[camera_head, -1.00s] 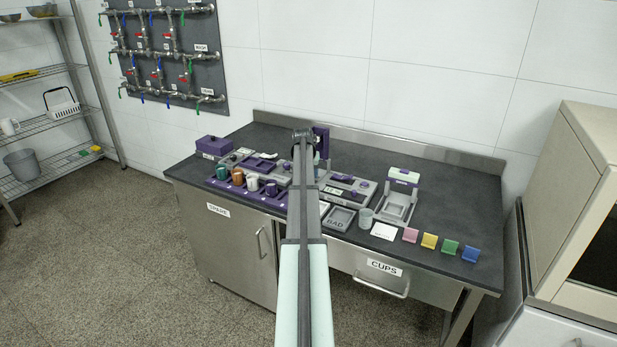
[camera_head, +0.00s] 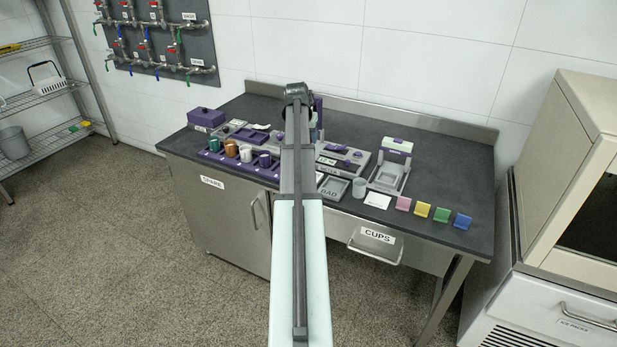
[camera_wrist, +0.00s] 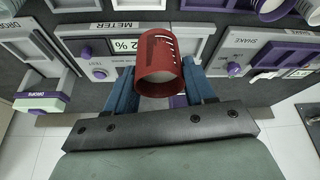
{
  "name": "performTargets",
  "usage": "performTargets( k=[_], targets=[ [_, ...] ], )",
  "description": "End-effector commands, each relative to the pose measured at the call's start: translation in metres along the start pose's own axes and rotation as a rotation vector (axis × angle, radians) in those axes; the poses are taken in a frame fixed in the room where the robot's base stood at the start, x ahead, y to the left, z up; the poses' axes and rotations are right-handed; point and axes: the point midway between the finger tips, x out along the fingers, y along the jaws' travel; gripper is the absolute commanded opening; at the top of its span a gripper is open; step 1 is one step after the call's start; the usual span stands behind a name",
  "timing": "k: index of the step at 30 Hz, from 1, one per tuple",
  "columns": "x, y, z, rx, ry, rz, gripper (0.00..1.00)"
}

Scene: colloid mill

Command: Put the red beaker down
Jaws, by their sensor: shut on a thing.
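In the wrist view my gripper (camera_wrist: 161,88) is shut on the red beaker (camera_wrist: 158,58), with a blue finger at each side of it. The beaker has white markings on its wall. It is in front of a grey panel labelled METER (camera_wrist: 112,45); I cannot tell its height above the bench or whether it touches anything. In the head view my arm reaches over the worktop (camera_head: 400,148) and hides the beaker and the fingers.
A SHAKE unit (camera_wrist: 262,62) stands right of the beaker in the wrist view. In the head view, a purple rack (camera_head: 214,158) holds several coloured cups.

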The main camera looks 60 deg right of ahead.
Motion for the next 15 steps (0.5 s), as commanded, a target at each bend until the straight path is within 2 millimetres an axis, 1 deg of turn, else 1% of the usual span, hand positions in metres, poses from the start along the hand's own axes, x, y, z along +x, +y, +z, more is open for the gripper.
performTargets(
  k=[1,3,9,12,15],
  targets=[
    [-0.004,0.009,0.019,0.035,0.0,0.014,0.18],
    [-0.006,0.017,0.03,0.101,-0.003,0.042,0.18],
    [-0.006,0.021,0.03,0.224,-0.005,0.094,0.18],
    [-0.004,0.021,0.031,0.254,-0.007,0.105,0.18],
    [0.001,0.021,0.034,0.265,-0.008,0.11,0.18]
  ],
)
